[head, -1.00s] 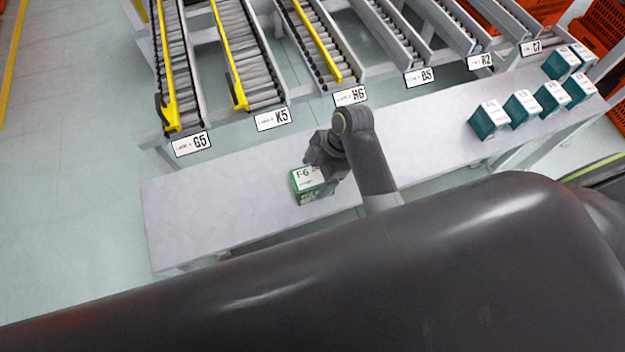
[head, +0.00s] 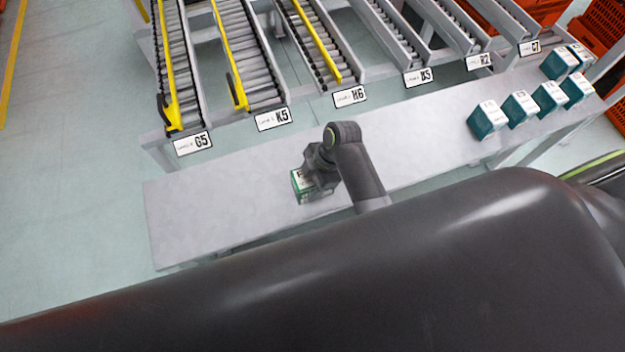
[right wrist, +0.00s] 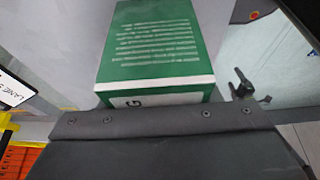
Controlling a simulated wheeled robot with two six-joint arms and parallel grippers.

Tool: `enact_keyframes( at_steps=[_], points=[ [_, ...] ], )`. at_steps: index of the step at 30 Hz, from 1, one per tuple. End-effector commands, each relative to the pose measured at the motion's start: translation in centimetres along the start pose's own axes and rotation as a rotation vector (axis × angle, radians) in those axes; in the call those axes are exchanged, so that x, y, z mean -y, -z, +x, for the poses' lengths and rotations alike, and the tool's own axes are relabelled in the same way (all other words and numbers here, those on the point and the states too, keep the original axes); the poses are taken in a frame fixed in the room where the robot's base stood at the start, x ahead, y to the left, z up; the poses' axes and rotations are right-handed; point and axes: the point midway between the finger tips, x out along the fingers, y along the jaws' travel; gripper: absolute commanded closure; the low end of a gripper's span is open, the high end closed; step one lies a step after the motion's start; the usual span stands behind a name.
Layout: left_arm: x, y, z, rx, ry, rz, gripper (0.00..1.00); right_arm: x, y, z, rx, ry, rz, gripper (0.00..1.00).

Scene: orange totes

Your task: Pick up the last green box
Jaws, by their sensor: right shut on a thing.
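A green box (head: 298,187) with a white top sits at the middle of the long grey bench (head: 200,215) in the head view. My right gripper (head: 315,180) is over it and shut on it, covering most of its top and right side. In the right wrist view the green box (right wrist: 155,55) fills the upper middle, with white text lines on its green face; the dark gripper body hides its lower part. I cannot tell whether the box is clear of the bench. My left gripper is not in view.
Several teal boxes (head: 520,108) with white tops stand at the bench's right end. Roller lanes with labels such as K5 (head: 273,119) and H6 (head: 349,96) run behind the bench. Orange totes (head: 605,25) stand at the far right. The bench's left part is clear.

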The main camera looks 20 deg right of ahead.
Motion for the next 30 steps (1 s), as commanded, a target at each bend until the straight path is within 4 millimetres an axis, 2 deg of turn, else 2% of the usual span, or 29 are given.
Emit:
enact_keyframes(
  at_steps=[11,14,24,30],
  points=[
    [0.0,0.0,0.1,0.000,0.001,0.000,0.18,-0.1,0.2,-0.4,0.000,-0.002,-0.001,0.70],
    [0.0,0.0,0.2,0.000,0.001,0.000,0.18,-0.1,0.6,-1.4,-0.001,-0.004,-0.002,0.70],
    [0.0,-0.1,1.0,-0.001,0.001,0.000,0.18,-0.1,2.9,-6.8,-0.001,-0.005,-0.003,0.70],
    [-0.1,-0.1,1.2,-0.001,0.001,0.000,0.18,-0.1,3.7,-8.9,-0.001,-0.002,-0.002,0.70]
  ],
)
